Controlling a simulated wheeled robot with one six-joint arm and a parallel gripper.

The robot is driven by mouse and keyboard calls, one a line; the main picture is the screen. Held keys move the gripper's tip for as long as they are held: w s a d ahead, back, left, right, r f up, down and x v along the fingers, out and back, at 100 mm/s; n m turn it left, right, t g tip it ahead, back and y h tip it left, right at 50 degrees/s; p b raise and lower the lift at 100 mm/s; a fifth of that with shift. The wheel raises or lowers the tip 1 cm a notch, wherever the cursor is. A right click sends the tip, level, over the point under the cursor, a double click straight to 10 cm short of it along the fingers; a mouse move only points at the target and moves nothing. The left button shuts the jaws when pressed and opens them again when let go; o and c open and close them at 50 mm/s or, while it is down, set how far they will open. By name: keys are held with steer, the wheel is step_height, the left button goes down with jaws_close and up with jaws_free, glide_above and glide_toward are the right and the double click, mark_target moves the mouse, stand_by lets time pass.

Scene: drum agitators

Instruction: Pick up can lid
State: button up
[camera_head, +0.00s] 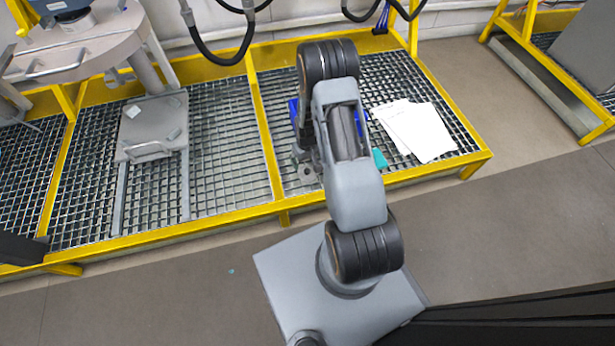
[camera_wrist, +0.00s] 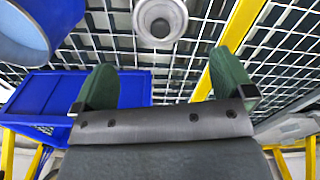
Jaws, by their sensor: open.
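A round light-grey piece with a raised centre, which looks like the can lid (camera_wrist: 160,14), lies on the metal grating at the top middle of the wrist view. A small round grey piece (camera_head: 307,174), perhaps the same one, shows beside my arm in the head view. My gripper (camera_wrist: 165,65) has green fingers spread wide with nothing between them. In the wrist view the round piece appears beyond the fingertips, apart from them. In the head view my arm hides most of the gripper.
A blue cylindrical can (camera_wrist: 22,35) and a blue tray (camera_wrist: 48,92) are at the left of the wrist view. White sheets (camera_head: 418,132) lie right of my arm on the grating. Yellow frame rails (camera_head: 263,130) divide and border the platform. Dark hoses (camera_head: 222,55) hang behind.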

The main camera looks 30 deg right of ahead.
mark_target(307, 170)
step_height(307, 170, down, 10)
steer(key=b, duration=0.4)
steer(key=shift+w, duration=0.1)
steer(key=shift+r, duration=0.1)
steer(key=c, duration=0.7)
steer(key=shift+r, duration=0.1)
